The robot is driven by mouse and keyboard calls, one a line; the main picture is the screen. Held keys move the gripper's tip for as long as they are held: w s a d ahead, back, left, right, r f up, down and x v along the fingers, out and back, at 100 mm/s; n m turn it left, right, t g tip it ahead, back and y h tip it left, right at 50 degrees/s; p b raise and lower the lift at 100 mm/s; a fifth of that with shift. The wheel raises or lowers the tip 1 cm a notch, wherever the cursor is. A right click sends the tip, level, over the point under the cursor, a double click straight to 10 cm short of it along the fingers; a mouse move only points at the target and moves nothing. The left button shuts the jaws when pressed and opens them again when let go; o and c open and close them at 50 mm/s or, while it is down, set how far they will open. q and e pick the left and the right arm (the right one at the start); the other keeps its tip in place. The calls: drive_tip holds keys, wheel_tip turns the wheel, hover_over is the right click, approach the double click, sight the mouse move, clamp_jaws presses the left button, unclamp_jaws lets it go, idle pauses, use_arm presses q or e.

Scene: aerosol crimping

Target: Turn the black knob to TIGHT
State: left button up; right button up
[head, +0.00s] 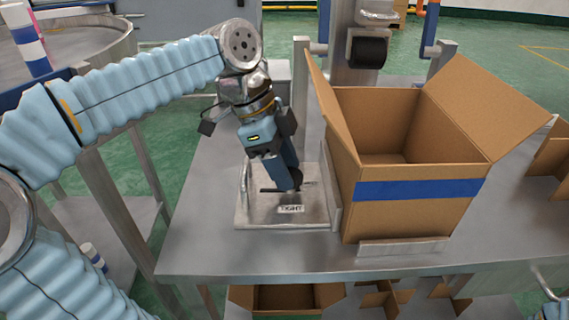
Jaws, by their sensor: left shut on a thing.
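The black knob (297,183) is on a metal plate (255,216) on the steel table. It is mostly hidden behind my gripper fingers; a thin dark bar shows out to both sides of them. A white label reading TIGHT (291,209) is on the plate, in front of the knob. My left gripper (290,181) points down at the plate and is shut on the knob. Which way the knob points cannot be told. My right gripper is out of view; only a bit of blue sleeve shows at the bottom right corner.
An open cardboard box (410,212) with a blue stripe stands on the table close to the right of the plate. A metal column with a black roller (368,52) rises behind it. The table (205,215) is bare left of the plate. More cardboard lies below and at right.

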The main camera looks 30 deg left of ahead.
use_arm(q)
drive_tip(key=o, duration=1.1)
drive_tip(key=shift+c, duration=0.2)
drive_tip(key=shift+r, duration=0.1)
drive_tip(key=p+v, duration=0.2)
drive_tip(key=v, duration=1.1)
drive_tip(key=shift+r, duration=0.3)
